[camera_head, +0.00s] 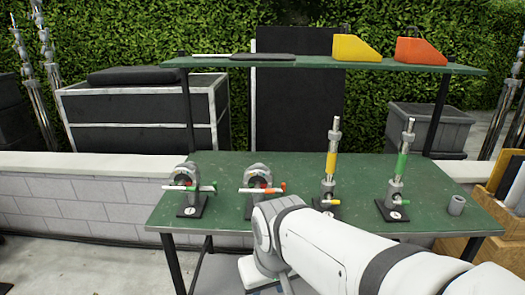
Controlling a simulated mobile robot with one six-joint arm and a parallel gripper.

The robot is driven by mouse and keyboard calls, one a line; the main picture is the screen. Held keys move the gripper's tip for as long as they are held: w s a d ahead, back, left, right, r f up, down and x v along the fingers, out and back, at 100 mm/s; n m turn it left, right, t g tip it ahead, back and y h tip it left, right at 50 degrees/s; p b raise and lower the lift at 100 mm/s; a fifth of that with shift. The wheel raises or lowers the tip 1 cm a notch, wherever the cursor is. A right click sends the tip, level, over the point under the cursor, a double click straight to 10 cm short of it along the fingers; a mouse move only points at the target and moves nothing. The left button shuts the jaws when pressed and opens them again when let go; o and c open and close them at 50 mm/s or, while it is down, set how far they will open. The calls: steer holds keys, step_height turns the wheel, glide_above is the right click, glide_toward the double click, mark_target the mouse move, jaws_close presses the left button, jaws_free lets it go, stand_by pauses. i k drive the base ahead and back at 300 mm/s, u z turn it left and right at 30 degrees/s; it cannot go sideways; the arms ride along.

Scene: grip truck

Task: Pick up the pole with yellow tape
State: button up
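The pole with yellow tape (331,162) stands upright on the green table, right of the picture's middle. It is metal grey with a yellow band around its middle, and its lower end is in a dark-based stand (327,203). A similar pole with green tape (402,165) stands upright to its right. My white arm reaches in from the lower right and bends down at the table's front edge, left of and nearer than the yellow-taped pole. My gripper's fingers do not show.
Two clamps with coloured handles, the left one (186,188) and the right one (262,188), stand on the green table (150,215). A small grey cylinder (456,205) is at right. A shelf (300,62) above holds yellow (355,48) and orange (420,51) wedges.

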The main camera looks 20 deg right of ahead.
mark_target(327, 185)
steer(key=i, duration=0.7)
steer(key=z, duration=2.4)
